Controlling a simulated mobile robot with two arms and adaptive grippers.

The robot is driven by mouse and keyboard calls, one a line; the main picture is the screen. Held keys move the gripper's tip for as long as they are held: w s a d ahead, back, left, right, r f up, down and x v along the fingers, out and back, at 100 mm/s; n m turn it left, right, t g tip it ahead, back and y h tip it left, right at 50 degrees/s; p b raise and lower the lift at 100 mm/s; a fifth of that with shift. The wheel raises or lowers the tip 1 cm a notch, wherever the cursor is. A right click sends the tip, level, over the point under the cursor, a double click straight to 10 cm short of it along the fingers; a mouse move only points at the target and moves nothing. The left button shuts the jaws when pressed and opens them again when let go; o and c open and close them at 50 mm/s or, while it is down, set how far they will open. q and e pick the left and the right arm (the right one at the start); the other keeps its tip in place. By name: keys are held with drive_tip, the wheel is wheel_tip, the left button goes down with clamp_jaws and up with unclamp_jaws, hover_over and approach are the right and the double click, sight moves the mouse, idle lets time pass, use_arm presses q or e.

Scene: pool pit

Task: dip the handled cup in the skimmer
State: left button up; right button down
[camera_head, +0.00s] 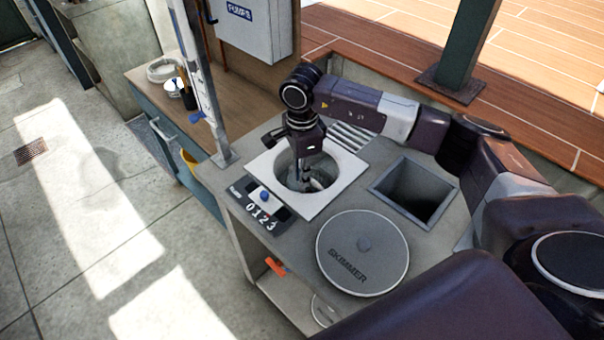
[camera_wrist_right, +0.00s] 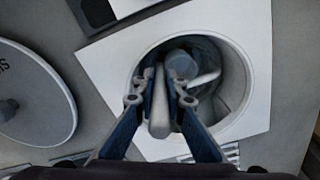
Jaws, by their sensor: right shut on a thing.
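The skimmer is a round well inside a white square collar (camera_head: 318,207), set in the grey counter; the collar also shows in the wrist view (camera_wrist_right: 110,62). My right gripper (camera_head: 306,172) points down into the well. In the wrist view my right gripper (camera_wrist_right: 160,100) is shut on a pale grey bar, which appears to be the handle of the handled cup (camera_wrist_right: 182,66). The cup is inside the round opening, partly hidden by the fingers. I cannot tell how deep it is or whether it touches water. My left gripper is not in view.
The round lid marked SKIMMER (camera_head: 362,250) lies on the counter in front. A square open pit (camera_head: 412,193) is to the right. A number plate (camera_head: 258,205) with a blue knob lies left of the collar. A pale post (camera_head: 200,85) stands at the counter's left.

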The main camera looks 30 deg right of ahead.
drive_tip(key=shift+f+b, duration=2.95)
drive_tip(key=shift+f, duration=0.85)
drive_tip(key=shift+r, duration=0.15)
drive_tip(key=shift+r+p, duration=4.5)
drive_tip(key=shift+r, duration=3.7)
drive_tip(key=s+a+r+n, duration=0.2)
drive_tip(key=s+n, duration=0.6)
drive_tip(key=n, duration=0.1)
drive_tip(key=s+a+r+n, duration=0.2)
drive_tip(key=s+a+n, duration=0.1)
drive_tip(key=s+n, duration=0.5)
drive_tip(key=shift+s+a+r+n, duration=0.15)
drive_tip(key=shift+a+r+n, duration=0.2)
drive_tip(key=shift+n, duration=0.65)
